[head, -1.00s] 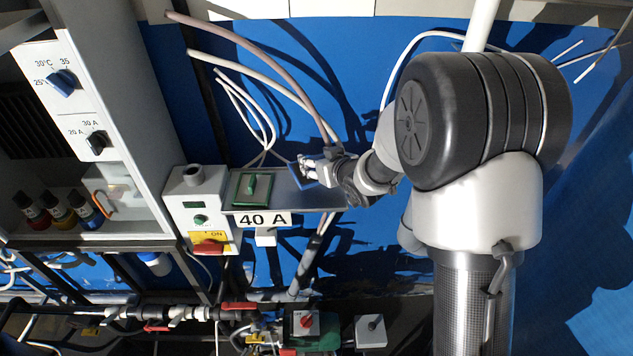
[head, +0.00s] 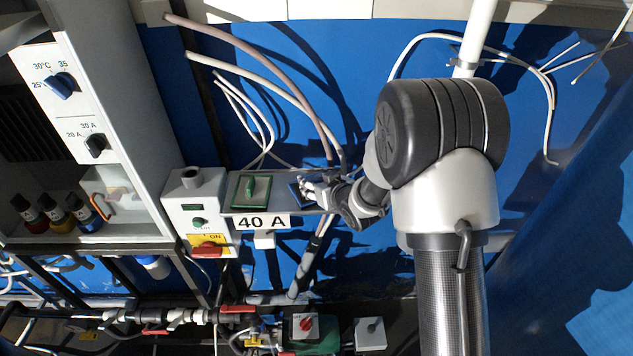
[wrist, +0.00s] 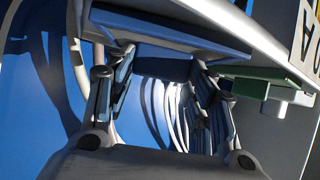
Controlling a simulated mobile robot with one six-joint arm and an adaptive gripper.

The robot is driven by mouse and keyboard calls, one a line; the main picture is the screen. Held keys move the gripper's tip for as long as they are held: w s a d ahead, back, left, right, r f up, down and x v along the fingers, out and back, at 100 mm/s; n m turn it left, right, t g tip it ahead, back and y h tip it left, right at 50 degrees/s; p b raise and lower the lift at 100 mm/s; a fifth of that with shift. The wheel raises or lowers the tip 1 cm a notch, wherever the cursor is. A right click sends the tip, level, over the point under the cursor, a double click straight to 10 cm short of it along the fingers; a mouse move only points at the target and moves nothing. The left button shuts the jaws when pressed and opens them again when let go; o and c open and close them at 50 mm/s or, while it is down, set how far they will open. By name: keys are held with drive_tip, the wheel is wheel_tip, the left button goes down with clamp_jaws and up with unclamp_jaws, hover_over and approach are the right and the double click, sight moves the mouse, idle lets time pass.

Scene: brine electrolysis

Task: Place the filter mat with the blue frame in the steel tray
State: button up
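The filter mat with the blue frame (head: 295,191) is at the right part of the grey steel tray (head: 279,188) above the "40 A" label. In the wrist view the blue frame (wrist: 175,36) lies along the tray's surface (wrist: 245,25), apparently flat against it. My gripper (head: 309,186) is at the mat. My gripper hides part of the mat in the head view.
A green-framed mat (head: 250,190) with a green handle lies on the tray's left part. A white box with a red switch (head: 208,246) adjoins the tray on the left. Hoses (head: 270,75) hang behind. A cabinet with bottles (head: 55,212) stands at far left.

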drive_tip(key=o, duration=0.4)
drive_tip(key=shift+o, duration=0.2)
drive_tip(key=shift+r, duration=0.15)
drive_tip(key=shift+s+d+r, duration=0.15)
drive_tip(key=shift+s+r, duration=0.05)
drive_tip(key=shift+r, duration=0.05)
drive_tip(key=v, duration=1.1)
drive_tip(key=shift+s+b, duration=0.25)
drive_tip(key=shift+b, duration=0.1)
drive_tip(key=s+d+r+m+g+h, duration=0.25)
drive_tip(key=s+d+r, duration=0.25)
drive_tip(key=s, duration=0.4)
drive_tip(key=s+d+r+m+g+h, duration=0.1)
drive_tip(key=s+d+r+m+h, duration=0.2)
drive_tip(key=s+r, duration=0.4)
drive_tip(key=s+g, duration=0.3)
drive_tip(key=s, duration=1.1)
drive_tip(key=shift+s+a+f+n+y, duration=0.2)
drive_tip(key=shift+a+f+n+y, duration=0.15)
drive_tip(key=shift+a+n, duration=0.1)
